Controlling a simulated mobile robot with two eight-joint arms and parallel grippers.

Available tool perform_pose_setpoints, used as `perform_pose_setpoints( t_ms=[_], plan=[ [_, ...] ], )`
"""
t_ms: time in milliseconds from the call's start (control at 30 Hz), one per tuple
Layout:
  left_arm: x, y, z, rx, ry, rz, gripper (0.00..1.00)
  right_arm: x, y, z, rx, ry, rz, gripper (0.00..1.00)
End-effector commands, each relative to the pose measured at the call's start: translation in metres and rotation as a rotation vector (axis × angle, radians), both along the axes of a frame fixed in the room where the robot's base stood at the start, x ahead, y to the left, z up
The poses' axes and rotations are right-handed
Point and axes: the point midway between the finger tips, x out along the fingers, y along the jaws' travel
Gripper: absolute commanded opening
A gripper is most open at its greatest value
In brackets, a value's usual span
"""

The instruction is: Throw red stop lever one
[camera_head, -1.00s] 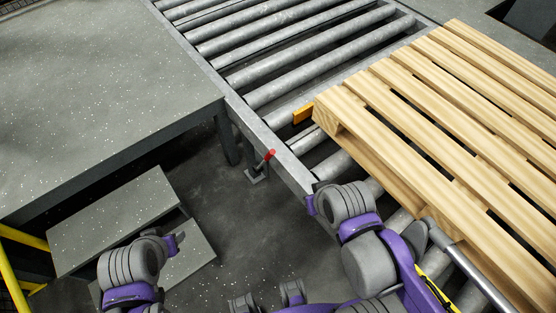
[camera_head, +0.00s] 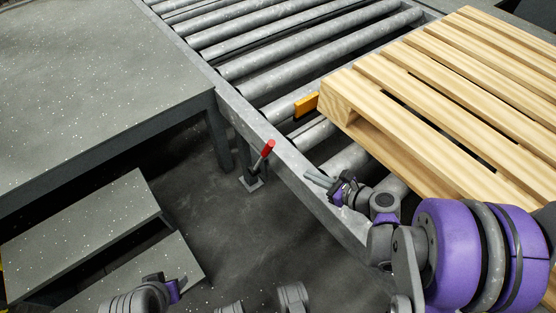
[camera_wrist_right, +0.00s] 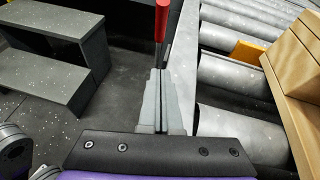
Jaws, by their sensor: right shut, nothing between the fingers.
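The red stop lever (camera_head: 267,149) stands on a small floor bracket beside the conveyor's side rail, tilted a little to the right, with a red grip on top. In the right wrist view its red handle (camera_wrist_right: 161,20) shows just beyond my fingertips. My right gripper (camera_head: 308,177) is shut and empty, over the conveyor rail to the right of the lever and apart from it in the head view. Its closed fingers also show in the right wrist view (camera_wrist_right: 160,76). An orange stop block (camera_head: 306,104) sits on the conveyor at the pallet's corner.
A wooden pallet (camera_head: 450,90) lies on the roller conveyor (camera_head: 268,59) at right. The conveyor's grey side rail (camera_head: 250,122) runs past the lever. A grey platform (camera_head: 90,70) and steps (camera_head: 85,225) stand at left, with open floor between.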

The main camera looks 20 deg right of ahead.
Motion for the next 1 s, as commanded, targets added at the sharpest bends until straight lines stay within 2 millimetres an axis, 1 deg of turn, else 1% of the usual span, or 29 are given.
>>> perform_pose_setpoints(
  t_ms=[300, 467, 567, 900, 1000],
  plan=[
    [0.000, 0.000, 0.001, 0.000, 0.000, 0.000, 0.50, 0.001, 0.001, 0.001, 0.002, 0.000, 0.001, 0.00],
    [0.000, 0.000, -0.003, 0.000, 0.001, 0.000, 0.50, 0.012, 0.008, -0.005, 0.002, 0.000, 0.004, 0.00],
    [0.001, 0.000, -0.008, 0.000, 0.002, 0.000, 0.50, 0.026, 0.016, -0.012, 0.002, 0.001, 0.006, 0.00],
    [0.003, 0.000, -0.024, 0.000, 0.007, 0.000, 0.50, 0.084, 0.048, -0.040, 0.000, 0.000, 0.005, 0.00],
    [0.003, 0.000, -0.023, 0.000, 0.007, 0.000, 0.50, 0.096, 0.056, -0.030, 0.001, 0.000, 0.004, 0.00]
  ],
)
